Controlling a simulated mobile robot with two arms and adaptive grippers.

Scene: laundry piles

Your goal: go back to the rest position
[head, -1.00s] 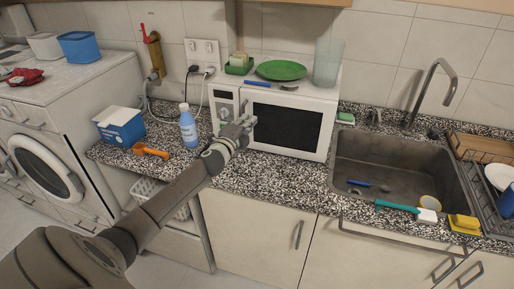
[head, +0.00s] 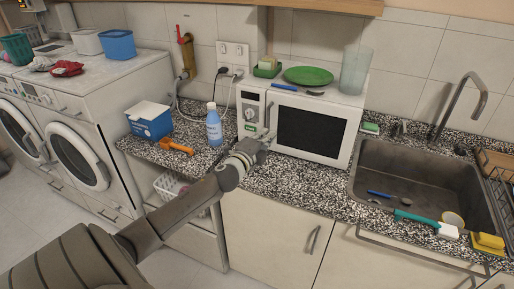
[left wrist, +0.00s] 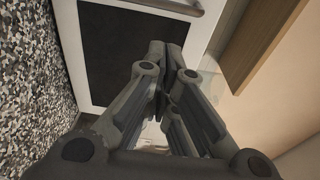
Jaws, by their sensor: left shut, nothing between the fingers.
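My left gripper (head: 262,137) is in front of the left part of the white microwave (head: 348,150), over the speckled counter. Its fingers are shut and hold nothing. In the left wrist view, the closed fingers (left wrist: 167,52) show in front of the microwave's dark door (left wrist: 115,50). I cannot tell whether the fingertips touch the microwave. My left arm reaches in from the lower left. My right gripper is not in view.
A blue bottle (head: 214,128), an orange tool (head: 176,146) and a blue box (head: 150,124) stand left of my gripper. A green plate (head: 309,75) and a clear vase (head: 355,70) are on the microwave. The sink (head: 420,180) is at right. Open floor (head: 60,245) lies at lower left.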

